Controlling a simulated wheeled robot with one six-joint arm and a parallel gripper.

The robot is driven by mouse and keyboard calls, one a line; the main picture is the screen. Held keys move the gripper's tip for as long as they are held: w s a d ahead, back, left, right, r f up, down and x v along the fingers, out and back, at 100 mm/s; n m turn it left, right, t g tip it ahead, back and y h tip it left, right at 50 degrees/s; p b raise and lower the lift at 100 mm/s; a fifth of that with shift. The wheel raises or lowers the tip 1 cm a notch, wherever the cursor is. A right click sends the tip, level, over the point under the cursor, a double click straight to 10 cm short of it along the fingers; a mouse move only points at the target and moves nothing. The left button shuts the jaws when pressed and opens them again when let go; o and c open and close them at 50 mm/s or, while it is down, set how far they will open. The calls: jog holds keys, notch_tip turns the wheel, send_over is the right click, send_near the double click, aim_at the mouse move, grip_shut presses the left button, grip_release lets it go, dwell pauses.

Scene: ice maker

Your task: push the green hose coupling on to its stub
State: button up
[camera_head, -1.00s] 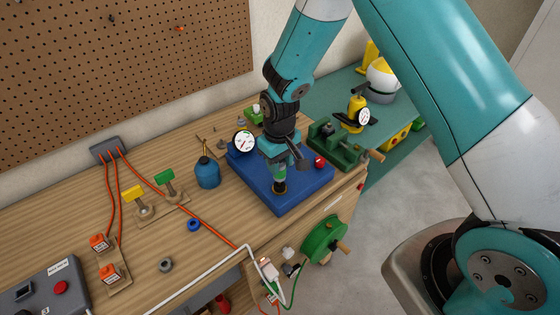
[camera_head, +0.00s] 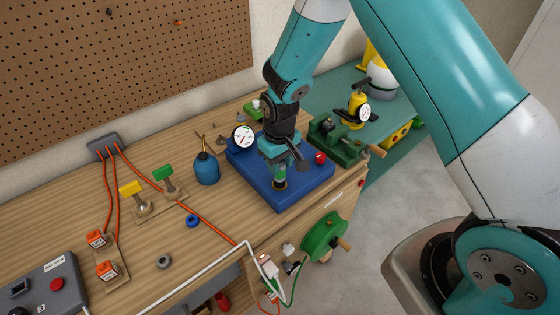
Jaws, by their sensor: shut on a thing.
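My gripper (camera_head: 279,166) points down over the blue base (camera_head: 308,190) near the front of the workbench. It is shut on the green hose coupling (camera_head: 280,175), which shows only as a small green patch between and below the fingers. A dark upright stub (camera_head: 279,185) with a brownish ring stands on the blue base directly below the coupling. The coupling looks in line with the stub; whether they touch is too small to tell.
A round white gauge (camera_head: 243,136) and a red knob (camera_head: 320,158) flank my gripper closely. A blue oil can (camera_head: 206,168) stands left of the base, and a green vise (camera_head: 340,142) stands to the right. A green handwheel (camera_head: 325,238) is on the bench front.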

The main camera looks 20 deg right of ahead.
jog(key=shift+f+b, duration=0.3)
jog(key=shift+f, duration=0.2)
jog(key=o, duration=1.2)
notch_tip(320, 180, up, 18)
jog(key=b, duration=0.3)
jog(key=shift+f+b, duration=0.25)
jog(key=shift+b, duration=0.1)
jog(key=s+a+r+n+y, duration=0.1)
jog(key=s, duration=0.7)
jog(key=s+a+r+n+y, duration=0.1)
jog(key=s+a+r, duration=0.1)
jog(key=s, duration=0.6)
jog(key=s+a+r+n+y+b, duration=0.1)
jog(key=s+r+y, duration=0.1)
jog(key=s, duration=0.6)
jog(key=shift+s+a, duration=0.25)
jog(key=shift+s, duration=0.1)
